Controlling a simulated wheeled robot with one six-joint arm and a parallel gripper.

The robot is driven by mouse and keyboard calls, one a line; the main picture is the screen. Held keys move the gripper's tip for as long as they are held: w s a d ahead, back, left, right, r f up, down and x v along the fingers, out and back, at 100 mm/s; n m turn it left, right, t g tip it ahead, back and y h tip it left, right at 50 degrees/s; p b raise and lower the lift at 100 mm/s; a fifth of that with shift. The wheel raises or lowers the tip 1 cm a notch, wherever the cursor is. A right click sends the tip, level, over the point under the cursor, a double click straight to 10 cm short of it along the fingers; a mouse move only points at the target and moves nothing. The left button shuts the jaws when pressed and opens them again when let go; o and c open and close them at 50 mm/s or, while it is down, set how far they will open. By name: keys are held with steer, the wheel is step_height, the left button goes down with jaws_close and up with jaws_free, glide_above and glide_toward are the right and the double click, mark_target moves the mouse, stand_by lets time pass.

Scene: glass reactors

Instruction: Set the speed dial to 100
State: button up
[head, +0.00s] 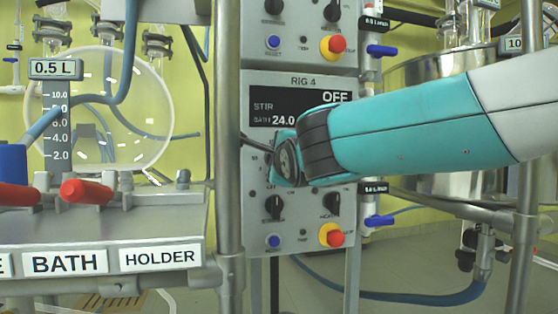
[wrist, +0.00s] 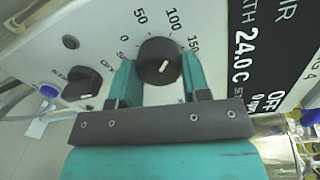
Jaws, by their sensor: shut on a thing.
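The speed dial (wrist: 158,62) is a round black knob with a short white mark, on a pale panel with a printed scale of 0, 50, 100 and 150. I cannot tell exactly which value the mark points to. My gripper (wrist: 160,78) has one teal finger on each side of the dial and is shut on it. In the head view my gripper (head: 280,160) is against the RIG 4 panel (head: 258,225) and hides the dial. The display (head: 292,105) above reads OFF for STIR and 24.0 for BATH.
Lower on the panel are two black knobs (head: 274,207), a blue button (head: 274,241) and a red stop button (head: 336,238) on yellow. A metal post (head: 228,120) stands just left of the panel. A bench with red handles (head: 85,191) is further left.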

steer(key=o, duration=0.9)
steer(key=shift+r+p, duration=0.1)
steer(key=shift+p, duration=0.2)
